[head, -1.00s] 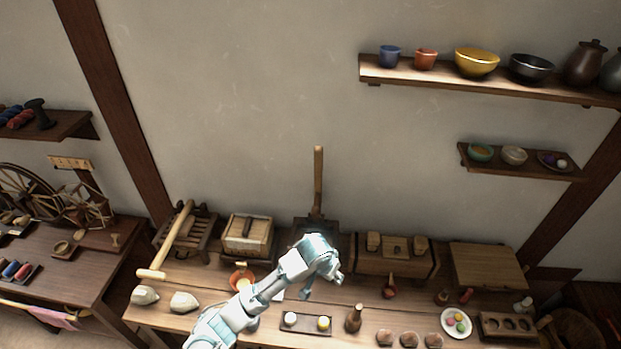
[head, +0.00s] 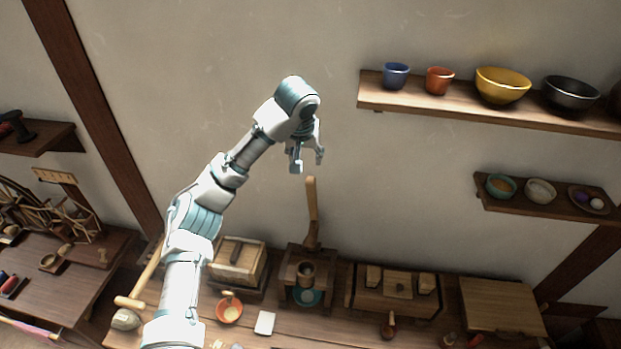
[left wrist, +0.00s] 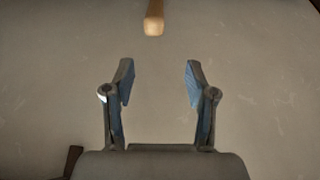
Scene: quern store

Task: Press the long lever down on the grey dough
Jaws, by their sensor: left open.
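The long lever (head: 312,202) is a pale wooden handle standing upright at the back of a dark wooden press (head: 290,272). A round cup-like part (head: 306,271) sits in the press above a teal dish (head: 306,297). I cannot make out the grey dough. My left gripper (head: 307,168) is open and empty, just above the lever's top end in the head view. My right gripper is not in view.
A wooden box (head: 236,258) stands left of the press and a long wooden chest (head: 395,308) stands right of it. An orange bowl (head: 229,312) and a white card (head: 265,323) lie in front. A shelf with bowls (head: 450,112) is at upper right. The wall around the gripper is clear.

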